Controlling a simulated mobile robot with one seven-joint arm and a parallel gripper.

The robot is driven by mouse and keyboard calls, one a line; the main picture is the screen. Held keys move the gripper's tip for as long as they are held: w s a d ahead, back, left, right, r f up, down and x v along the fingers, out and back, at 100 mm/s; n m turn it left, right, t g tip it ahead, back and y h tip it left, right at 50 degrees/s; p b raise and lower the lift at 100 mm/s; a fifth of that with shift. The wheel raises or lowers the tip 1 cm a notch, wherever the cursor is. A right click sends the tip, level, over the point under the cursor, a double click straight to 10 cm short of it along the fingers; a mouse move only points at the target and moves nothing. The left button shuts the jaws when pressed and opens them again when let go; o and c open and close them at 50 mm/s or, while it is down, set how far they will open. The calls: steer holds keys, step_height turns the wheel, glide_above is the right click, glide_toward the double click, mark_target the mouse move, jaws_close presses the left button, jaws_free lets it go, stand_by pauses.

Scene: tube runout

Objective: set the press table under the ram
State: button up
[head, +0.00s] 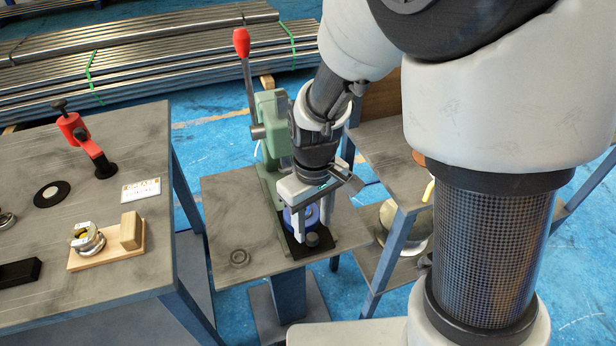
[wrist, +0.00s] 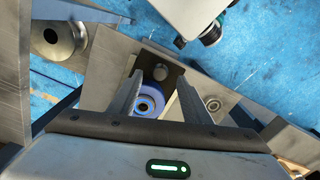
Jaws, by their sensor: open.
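The green press (head: 267,140) with a red-knobbed lever (head: 241,43) stands on a grey pedestal table (head: 228,215). A round blue part with a pale ring in its middle (head: 300,216), perhaps the press table, sits low at the press front; it also shows in the wrist view (wrist: 150,104). The ram is hidden behind my wrist.
A workbench at left (head: 130,255) holds a red clamp (head: 85,143) and a wooden block fixture (head: 130,230). A shelf stand (head: 388,150) stands close at right. Steel tubes (head: 150,60) lie behind.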

mark_target(313, 237)
steer(key=shift+f+b, duration=0.3)
steer(key=shift+f, duration=1.4)
jaws_close()
